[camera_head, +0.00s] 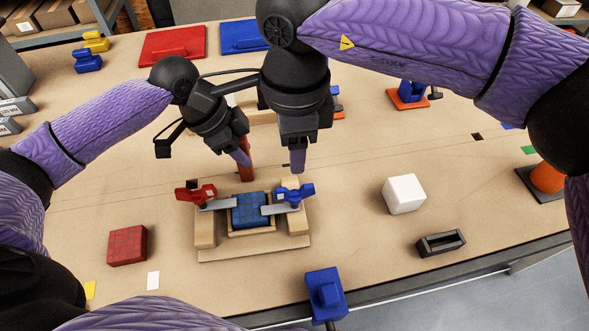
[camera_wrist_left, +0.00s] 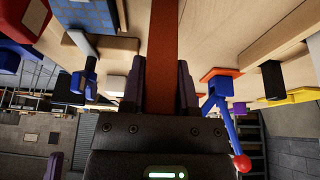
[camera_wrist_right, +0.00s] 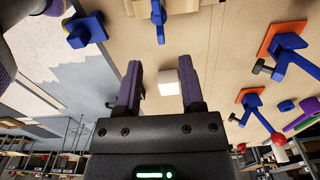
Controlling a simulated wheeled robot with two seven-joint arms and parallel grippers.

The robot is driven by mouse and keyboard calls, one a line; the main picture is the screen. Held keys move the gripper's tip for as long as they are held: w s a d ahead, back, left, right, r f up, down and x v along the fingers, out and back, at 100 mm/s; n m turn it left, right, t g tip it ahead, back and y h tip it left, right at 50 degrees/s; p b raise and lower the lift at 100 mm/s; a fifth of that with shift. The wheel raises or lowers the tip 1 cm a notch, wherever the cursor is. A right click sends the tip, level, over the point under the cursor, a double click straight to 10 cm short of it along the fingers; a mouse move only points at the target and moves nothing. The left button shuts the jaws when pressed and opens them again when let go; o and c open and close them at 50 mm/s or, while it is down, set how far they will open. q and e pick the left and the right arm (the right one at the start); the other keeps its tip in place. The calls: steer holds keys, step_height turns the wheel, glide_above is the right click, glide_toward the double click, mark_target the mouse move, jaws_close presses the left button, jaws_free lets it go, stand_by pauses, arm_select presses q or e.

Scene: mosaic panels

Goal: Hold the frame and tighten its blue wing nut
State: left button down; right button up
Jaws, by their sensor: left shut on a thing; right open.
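The wooden frame (camera_head: 253,252) sits on the table with a blue mosaic panel (camera_head: 248,206) inside it. The blue wing nut (camera_head: 294,194) is on its right side over a grey clamp bar (camera_head: 281,209); it also shows at the top of the right wrist view (camera_wrist_right: 158,12). A red wing nut (camera_head: 196,193) is on the left side. My left gripper (camera_head: 241,155) is shut on a red-brown upright bar (camera_head: 246,168) at the frame's back; the bar passes between its fingers in the left wrist view (camera_wrist_left: 162,60). My right gripper (camera_head: 297,162) is open and empty, just above and behind the blue wing nut.
A red mosaic block (camera_head: 127,246) lies left of the frame. A white cube (camera_head: 404,194) and a black holder (camera_head: 440,243) are to the right. A blue clamp (camera_head: 325,294) is at the front edge. Red (camera_head: 173,46) and blue (camera_head: 245,37) panels lie at the back.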

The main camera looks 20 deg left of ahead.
arm_select(q)
steer(key=shift+c, duration=1.4)
jaws_free()
arm_select(e)
steer(key=shift+r, duration=0.95)
arm_select(q)
steer(key=v, duration=1.2)
